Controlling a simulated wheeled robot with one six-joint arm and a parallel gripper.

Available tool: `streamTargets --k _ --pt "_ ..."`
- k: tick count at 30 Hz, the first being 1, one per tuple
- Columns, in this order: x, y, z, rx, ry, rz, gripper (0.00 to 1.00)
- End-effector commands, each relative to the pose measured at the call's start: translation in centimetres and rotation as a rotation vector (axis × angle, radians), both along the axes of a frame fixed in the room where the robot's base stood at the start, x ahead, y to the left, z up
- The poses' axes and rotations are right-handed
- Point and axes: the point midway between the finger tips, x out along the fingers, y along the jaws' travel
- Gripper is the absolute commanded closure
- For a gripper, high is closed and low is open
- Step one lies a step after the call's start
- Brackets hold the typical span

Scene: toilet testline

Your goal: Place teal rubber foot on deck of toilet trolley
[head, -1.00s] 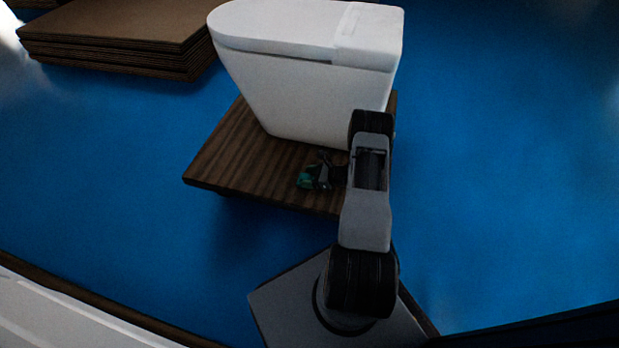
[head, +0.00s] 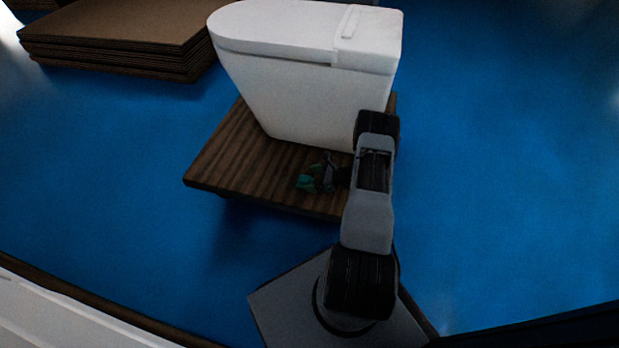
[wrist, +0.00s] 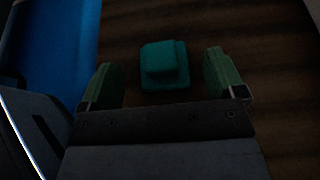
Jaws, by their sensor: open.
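The teal rubber foot (wrist: 163,66) is a small stepped block. It rests on the dark wooden deck of the toilet trolley (wrist: 270,50), between and a little beyond my fingertips in the wrist view. My gripper (wrist: 163,82) is open, with a green finger on each side of the foot and a visible gap to both. In the head view the foot (head: 306,183) sits near the front edge of the trolley deck (head: 225,165), with my gripper (head: 318,178) just to its right and partly covering that area.
A white toilet (head: 310,90) stands on the back part of the deck, close behind my gripper. A stack of brown boards (head: 120,35) lies at the upper left. The blue floor (head: 500,180) is clear to the right.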

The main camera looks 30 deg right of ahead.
Motion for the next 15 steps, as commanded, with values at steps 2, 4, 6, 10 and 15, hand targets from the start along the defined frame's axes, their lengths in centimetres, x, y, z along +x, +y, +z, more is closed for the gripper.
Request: streamTargets --k 2,4,6,10,15 --pt "-1.1 -1.2 1.0 -0.001 -0.001 -0.005 0.11" --pt "-2.0 -2.1 1.5 -0.001 -0.001 -0.005 0.11" --pt "-2.9 -3.0 2.0 0.0 0.0 -0.004 0.11" --pt "-4.4 -4.4 2.8 0.001 -0.001 -0.003 0.11" --pt "-5.8 -5.8 3.5 -0.001 -0.001 -0.002 0.11"
